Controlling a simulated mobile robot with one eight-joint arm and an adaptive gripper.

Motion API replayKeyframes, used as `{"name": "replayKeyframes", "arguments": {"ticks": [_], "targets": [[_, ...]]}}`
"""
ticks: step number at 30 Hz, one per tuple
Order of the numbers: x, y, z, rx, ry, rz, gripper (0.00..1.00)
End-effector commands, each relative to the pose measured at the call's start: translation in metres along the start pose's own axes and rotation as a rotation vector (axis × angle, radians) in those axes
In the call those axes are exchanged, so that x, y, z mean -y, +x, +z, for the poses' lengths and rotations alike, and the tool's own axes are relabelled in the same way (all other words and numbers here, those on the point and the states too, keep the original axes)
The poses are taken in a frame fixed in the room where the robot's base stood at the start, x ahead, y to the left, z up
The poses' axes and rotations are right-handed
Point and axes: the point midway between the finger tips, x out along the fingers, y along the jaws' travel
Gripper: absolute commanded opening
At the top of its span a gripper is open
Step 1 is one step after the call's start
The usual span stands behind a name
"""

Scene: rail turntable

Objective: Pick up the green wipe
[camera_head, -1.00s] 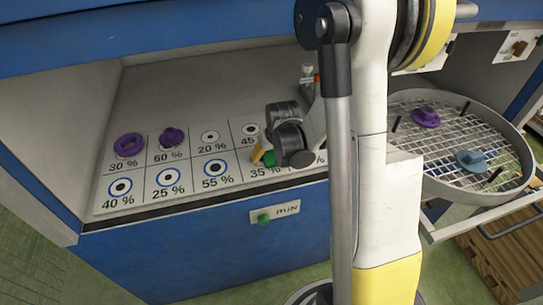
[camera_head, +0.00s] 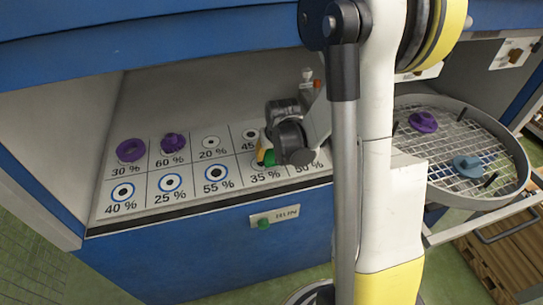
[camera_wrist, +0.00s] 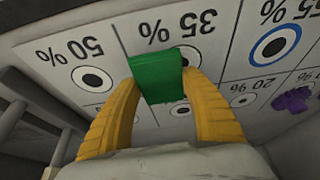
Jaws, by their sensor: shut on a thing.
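The green wipe (camera_wrist: 158,75) is a small green block or folded pad between the two yellow fingers of my gripper (camera_wrist: 160,85) in the wrist view. My gripper is shut on it, one finger on each side. In the head view my gripper (camera_head: 264,153) is over the marked board near the 35 % cell, and a bit of the green wipe (camera_head: 269,157) shows at its tip. The wipe covers part of the 35 % circle in the wrist view. Whether it touches the board I cannot tell.
The board (camera_head: 150,205) has percent cells with ringed circles. A purple ring (camera_head: 130,150) lies at 30 % and a purple knobbed piece (camera_head: 173,143) at 60 %. At right, a round mesh tray (camera_head: 522,185) holds a purple piece (camera_head: 423,121) and a blue piece (camera_head: 467,166). A green RUN button (camera_head: 263,223) is on the front.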

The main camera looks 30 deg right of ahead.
Motion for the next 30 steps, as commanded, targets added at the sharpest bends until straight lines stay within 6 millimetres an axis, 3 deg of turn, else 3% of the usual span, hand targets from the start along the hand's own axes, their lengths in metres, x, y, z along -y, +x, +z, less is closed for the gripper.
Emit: {"name": "replayKeyframes", "arguments": {"ticks": [2,9,15,21,30], "targets": [[0.000,-0.021,-0.009,0.000,0.000,0.001,0.30],[-0.060,-0.051,-0.019,-0.001,0.007,0.003,0.30],[-0.097,-0.071,-0.026,-0.001,0.004,0.003,0.30],[-0.114,-0.079,-0.029,-0.001,0.001,0.001,0.30],[-0.117,-0.080,-0.029,-0.001,0.000,0.001,0.30]]}}
